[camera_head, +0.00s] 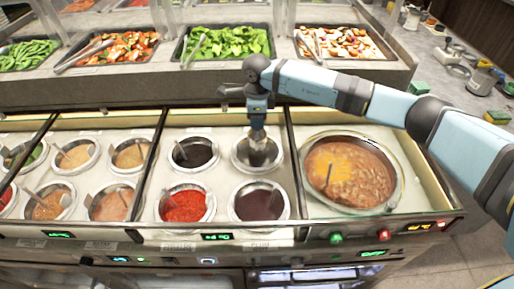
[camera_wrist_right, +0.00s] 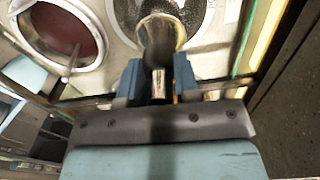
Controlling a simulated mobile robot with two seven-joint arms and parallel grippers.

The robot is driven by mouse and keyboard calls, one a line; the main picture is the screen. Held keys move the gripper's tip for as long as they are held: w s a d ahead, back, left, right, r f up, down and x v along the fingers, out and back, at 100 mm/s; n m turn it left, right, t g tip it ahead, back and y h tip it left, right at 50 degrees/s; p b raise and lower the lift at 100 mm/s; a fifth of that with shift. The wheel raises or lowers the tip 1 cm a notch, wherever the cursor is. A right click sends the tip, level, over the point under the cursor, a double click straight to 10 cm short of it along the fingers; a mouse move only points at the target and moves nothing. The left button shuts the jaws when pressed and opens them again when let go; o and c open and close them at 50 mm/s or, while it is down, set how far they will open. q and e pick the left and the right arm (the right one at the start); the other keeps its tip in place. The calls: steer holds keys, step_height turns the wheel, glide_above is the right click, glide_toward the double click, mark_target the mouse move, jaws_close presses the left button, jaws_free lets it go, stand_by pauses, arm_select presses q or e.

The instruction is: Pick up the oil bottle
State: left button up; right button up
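A narrow bottle-like thing stands in the back right well of the middle sauce section, and I take it for the oil bottle. In the right wrist view the bottle (camera_wrist_right: 160,28) shows a shiny, golden-grey body and a dark, blurred top. My right gripper (camera_head: 257,127) comes down over it from above. In the right wrist view the blue fingers of the right gripper (camera_wrist_right: 158,75) stand on both sides of the dark top. I cannot tell whether they press on it. In the head view the bottle (camera_head: 257,152) is partly hidden below the fingers. My left gripper is not in view.
Nearby wells hold dark sauce (camera_head: 194,152), red sauce (camera_head: 184,206) and dark red sauce (camera_head: 259,204). A large soup pot (camera_head: 395,196) is at the right. Salad trays (camera_head: 228,42) lie behind a raised ledge. Glass dividers separate the sections.

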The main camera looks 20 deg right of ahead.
jaws_close()
steer(key=shift+r, duration=0.15)
